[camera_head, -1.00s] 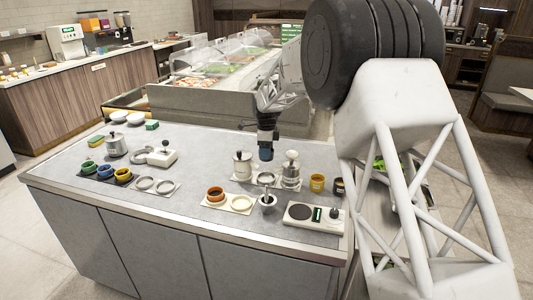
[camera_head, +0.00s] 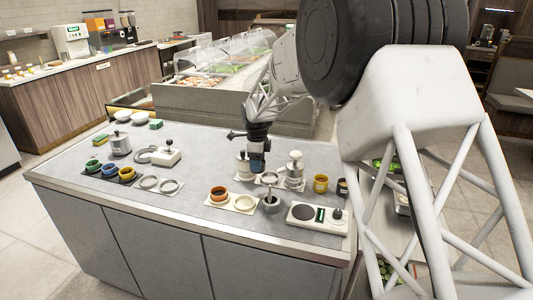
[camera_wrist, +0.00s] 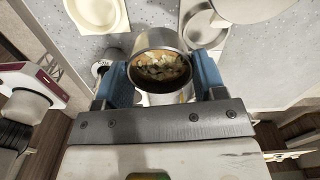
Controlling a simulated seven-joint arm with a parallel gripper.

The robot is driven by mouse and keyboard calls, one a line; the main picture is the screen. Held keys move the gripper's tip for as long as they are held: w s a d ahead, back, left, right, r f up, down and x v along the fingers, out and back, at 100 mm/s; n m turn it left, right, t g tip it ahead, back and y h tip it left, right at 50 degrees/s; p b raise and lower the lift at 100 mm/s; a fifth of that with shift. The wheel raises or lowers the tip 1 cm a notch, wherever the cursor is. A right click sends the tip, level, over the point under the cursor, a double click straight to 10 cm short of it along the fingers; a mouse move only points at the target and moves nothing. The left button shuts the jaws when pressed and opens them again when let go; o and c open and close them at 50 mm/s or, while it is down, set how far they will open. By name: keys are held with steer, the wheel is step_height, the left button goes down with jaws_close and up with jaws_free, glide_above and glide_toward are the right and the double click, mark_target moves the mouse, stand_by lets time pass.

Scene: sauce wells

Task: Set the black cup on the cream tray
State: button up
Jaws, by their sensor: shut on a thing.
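My gripper (camera_wrist: 165,85) is shut on a cup (camera_wrist: 151,42), which shows a dark grey wall, a pale rim and brown, chunky contents in the wrist view. In the head view my gripper (camera_head: 257,162) hides most of it, so its black colour is hard to confirm. The held cup is above the counter, behind the cream tray (camera_head: 231,208). This tray carries an orange-brown cup (camera_head: 218,194) at left and an empty round well at right. Part of the cream tray also shows at the top left of the wrist view (camera_wrist: 122,20).
A canister (camera_head: 243,169) and a metal pot (camera_head: 294,172) stand close around my gripper. A mortar (camera_head: 272,203) and a scale (camera_head: 317,217) are right of the cream tray. A yellow jar (camera_head: 320,184) and dark jar (camera_head: 342,188) stand farther right.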

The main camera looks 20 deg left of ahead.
steer(key=s+a+f, duration=0.1)
steer(key=s, duration=0.8)
steer(key=shift+s+a+f, duration=0.2)
steer(key=shift+s+a, duration=0.1)
steer(key=shift+a, duration=0.1)
steer(key=shift+f, duration=0.2)
steer(key=shift+f, duration=3.05)
steer(key=shift+f, duration=0.5)
steer(key=o, duration=1)
steer(key=shift+r, duration=0.1)
steer(key=shift+r, duration=3.9)
steer(key=shift+d, duration=0.1)
